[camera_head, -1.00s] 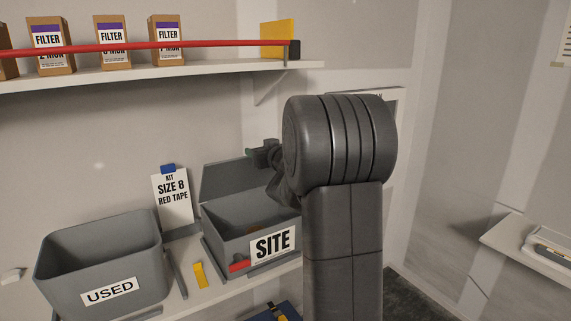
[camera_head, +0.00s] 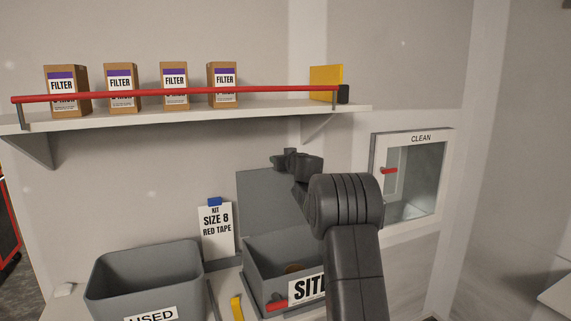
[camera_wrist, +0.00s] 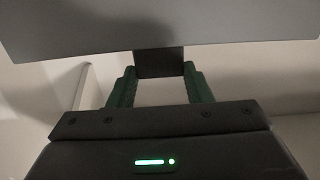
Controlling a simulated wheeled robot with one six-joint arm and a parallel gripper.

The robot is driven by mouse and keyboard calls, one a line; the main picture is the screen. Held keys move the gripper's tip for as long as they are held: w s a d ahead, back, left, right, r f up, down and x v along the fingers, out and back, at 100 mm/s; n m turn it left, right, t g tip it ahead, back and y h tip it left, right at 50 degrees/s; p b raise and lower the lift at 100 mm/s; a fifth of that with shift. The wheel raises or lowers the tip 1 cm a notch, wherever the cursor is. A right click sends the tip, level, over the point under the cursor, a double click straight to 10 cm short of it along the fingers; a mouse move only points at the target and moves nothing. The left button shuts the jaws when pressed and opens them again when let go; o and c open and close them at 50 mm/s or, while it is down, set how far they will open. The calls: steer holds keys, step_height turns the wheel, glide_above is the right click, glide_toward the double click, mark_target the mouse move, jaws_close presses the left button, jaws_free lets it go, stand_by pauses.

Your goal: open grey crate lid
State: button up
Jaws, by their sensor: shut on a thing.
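The grey SITE crate (camera_head: 262,268) stands on the bench with its lid (camera_head: 262,205) raised, standing steeply up at the back edge. My gripper (camera_head: 290,160) is at the top edge of the lid, with my arm partly covering the crate's right side. In the wrist view, the grey lid (camera_wrist: 160,25) spans the top, and a dark tab (camera_wrist: 160,63) on its edge sits between my green fingers (camera_wrist: 160,84), which are shut on it. The crate's inside is partly visible, with something brownish in it.
A grey USED bin (camera_head: 145,275) stands left of the crate, with a SIZE 8 RED TAPE card (camera_head: 216,235) behind. A shelf (camera_head: 200,118) with a red rail (camera_head: 180,95) and filter boxes hangs above. A CLEAN cabinet (camera_head: 412,180) is right.

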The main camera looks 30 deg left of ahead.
steer(key=shift+w+a+r, duration=0.2)
steer(key=shift+a+r, duration=0.05)
steer(key=shift+r, duration=0.2)
steer(key=o, duration=1.4)
steer(key=shift+s, duration=0.1)
steer(key=shift+f, duration=0.2)
steer(key=b+v, duration=0.3)
steer(key=v, duration=1)
steer(key=shift+s+d+b, duration=0.25)
steer(key=shift+b, duration=0.05)
